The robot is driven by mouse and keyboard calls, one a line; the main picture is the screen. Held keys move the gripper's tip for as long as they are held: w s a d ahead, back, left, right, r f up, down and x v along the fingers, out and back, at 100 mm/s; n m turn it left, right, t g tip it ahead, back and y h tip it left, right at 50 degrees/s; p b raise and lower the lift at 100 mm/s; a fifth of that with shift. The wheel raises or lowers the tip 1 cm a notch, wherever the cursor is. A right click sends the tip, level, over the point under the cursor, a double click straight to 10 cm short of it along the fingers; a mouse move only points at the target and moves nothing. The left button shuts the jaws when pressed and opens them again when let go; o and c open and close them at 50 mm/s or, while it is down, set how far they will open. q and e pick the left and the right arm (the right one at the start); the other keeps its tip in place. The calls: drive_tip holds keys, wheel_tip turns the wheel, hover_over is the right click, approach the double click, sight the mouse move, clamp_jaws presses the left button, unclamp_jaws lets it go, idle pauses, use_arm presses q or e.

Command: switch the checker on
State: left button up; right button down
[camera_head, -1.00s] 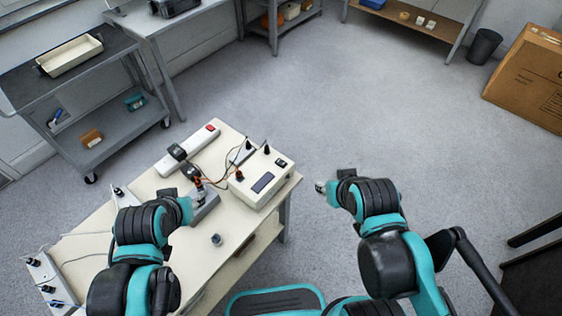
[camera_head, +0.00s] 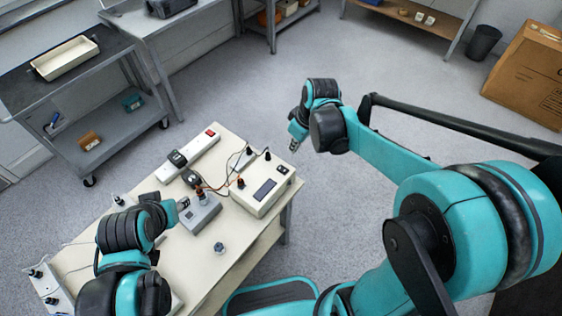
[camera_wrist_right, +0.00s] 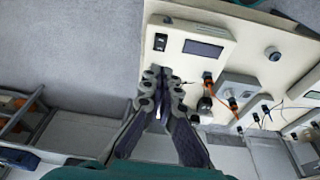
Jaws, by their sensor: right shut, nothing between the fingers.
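The checker (camera_head: 262,197) is a cream box with a dark display and a small black rocker switch (camera_head: 282,170) on its top, at the table's right corner. It also shows in the right wrist view (camera_wrist_right: 222,67), with the switch (camera_wrist_right: 161,42) left of the display. Whether the switch is on cannot be told. My right gripper (camera_head: 293,146) is shut and empty, above and beyond the switch end of the checker. In the right wrist view its fingertips (camera_wrist_right: 162,76) point towards the box's switch end. My left gripper (camera_head: 184,204) is beside a grey block (camera_head: 203,216); its jaws are unclear.
Orange and black leads run between the checker and the grey block. A power strip (camera_head: 190,157) with a red switch lies along the back edge. A small round part (camera_head: 219,248) stands on the cream table (camera_head: 205,277). Open floor lies right of the table.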

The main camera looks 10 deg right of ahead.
sight(285, 170)
drive_tip(key=shift+w+a+f+n+g, duration=0.2)
drive_tip(key=shift+w+f+n+g, duration=0.1)
drive_tip(key=shift+w+f, duration=0.25)
drive_tip(key=shift+r, duration=0.1)
drive_tip(key=b+x, duration=0.1)
drive_tip(key=x, duration=0.3)
drive_tip(key=b+x, duration=0.2)
drive_tip(key=x, duration=0.2)
drive_tip(key=b+x, duration=0.2)
drive_tip(key=x, duration=0.3)
drive_tip(key=shift+s+d, duration=0.25)
drive_tip(key=shift+d, duration=0.05)
drive_tip(key=shift+s+f+b, duration=0.1)
drive_tip(key=shift+f+b, duration=0.25)
drive_tip(key=shift+f, duration=0.15)
